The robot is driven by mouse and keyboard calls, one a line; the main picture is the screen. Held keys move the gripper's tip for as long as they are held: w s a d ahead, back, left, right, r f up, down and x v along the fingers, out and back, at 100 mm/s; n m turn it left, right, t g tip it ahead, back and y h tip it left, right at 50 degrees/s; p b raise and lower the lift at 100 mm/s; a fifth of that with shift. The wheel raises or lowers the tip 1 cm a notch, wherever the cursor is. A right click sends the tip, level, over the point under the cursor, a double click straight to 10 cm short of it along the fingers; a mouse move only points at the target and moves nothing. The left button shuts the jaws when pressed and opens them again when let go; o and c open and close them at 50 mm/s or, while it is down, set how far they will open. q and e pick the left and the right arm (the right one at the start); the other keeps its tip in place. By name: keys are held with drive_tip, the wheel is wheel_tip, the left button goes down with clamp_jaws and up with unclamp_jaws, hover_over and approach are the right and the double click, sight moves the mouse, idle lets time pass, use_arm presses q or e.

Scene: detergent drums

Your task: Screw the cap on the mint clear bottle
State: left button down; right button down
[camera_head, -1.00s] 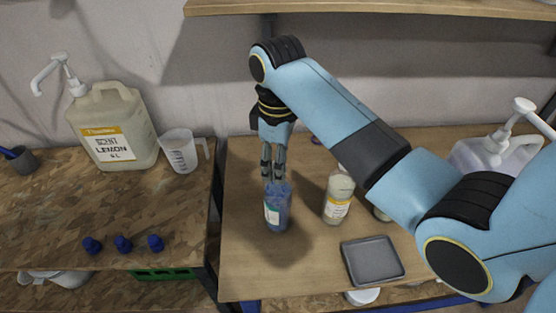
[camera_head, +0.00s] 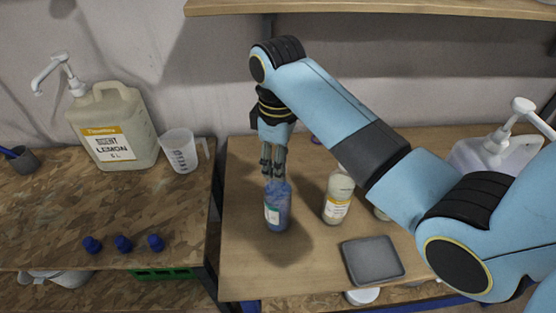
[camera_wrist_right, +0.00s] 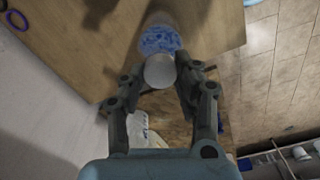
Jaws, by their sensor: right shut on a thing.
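The clear bottle with blue liquid (camera_head: 279,212) stands upright on the right-hand table. Its white label has a green part, and its wording is too small to read. My right gripper (camera_head: 272,172) points down right over the bottle's mouth. In the right wrist view its fingertips (camera_wrist_right: 168,74) are shut on a pale round cap (camera_wrist_right: 159,71). The blue bottle (camera_wrist_right: 160,40) shows just beyond the cap. The fingers hide the cap in the head view, and I cannot tell whether it touches the neck. My left gripper is not in view.
A bottle with a yellow label (camera_head: 337,198) stands right of the blue one, near a grey tray (camera_head: 372,262). A white pump jug (camera_head: 495,155) is at the far right. The left bench holds a lemon jug (camera_head: 122,135), a measuring cup (camera_head: 181,152) and blue caps (camera_head: 123,243).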

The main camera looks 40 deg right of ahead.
drive_tip(key=m, duration=0.4)
drive_tip(key=shift+m, duration=0.5)
drive_tip(key=m, duration=0.3)
drive_tip(key=shift+s+f, duration=0.1)
drive_tip(key=m, duration=0.2)
drive_tip(key=shift+m, duration=0.4)
